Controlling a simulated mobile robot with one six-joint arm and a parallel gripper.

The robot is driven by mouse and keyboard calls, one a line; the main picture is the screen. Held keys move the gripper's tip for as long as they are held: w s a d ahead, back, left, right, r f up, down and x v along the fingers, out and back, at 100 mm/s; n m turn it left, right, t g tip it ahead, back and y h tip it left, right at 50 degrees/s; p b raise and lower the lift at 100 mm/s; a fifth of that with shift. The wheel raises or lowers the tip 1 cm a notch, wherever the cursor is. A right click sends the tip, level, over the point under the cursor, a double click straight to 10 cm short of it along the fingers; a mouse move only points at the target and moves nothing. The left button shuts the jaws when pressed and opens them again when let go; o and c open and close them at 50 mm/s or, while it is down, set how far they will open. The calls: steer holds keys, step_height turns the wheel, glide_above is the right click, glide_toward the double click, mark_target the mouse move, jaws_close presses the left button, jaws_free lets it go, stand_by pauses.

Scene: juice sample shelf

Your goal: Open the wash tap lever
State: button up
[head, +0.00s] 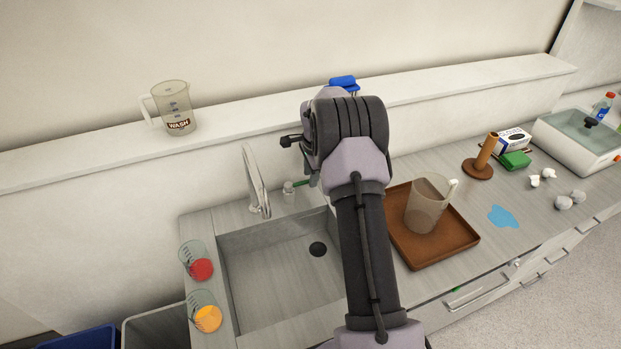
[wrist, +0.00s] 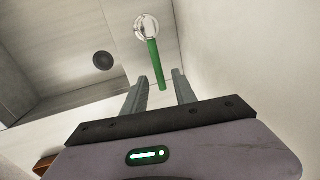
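The wash tap lever (wrist: 155,62) is a green bar on a round silver base (wrist: 146,27). In the head view the lever (head: 301,183) shows as a short green piece right of the silver spout (head: 257,182), partly hidden by my arm. In the wrist view my gripper (wrist: 160,76) is open, its two grey fingers apart. The lever's free end lies between the fingers in the picture, with a gap on both sides. I cannot tell how deep it sits between them. The head view mostly hides my gripper behind the arm.
The sink (head: 275,270) with a dark drain lies below. Cups of red (head: 201,269) and orange (head: 208,318) juice stand left of it. A WASH jug (head: 175,110) stands on the ledge. A brown tray (head: 443,252) with a clear pitcher (head: 425,207) is right of my arm.

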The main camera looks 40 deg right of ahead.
steer(key=shift+f, duration=0.3)
jaws_close()
stand_by(1.3)
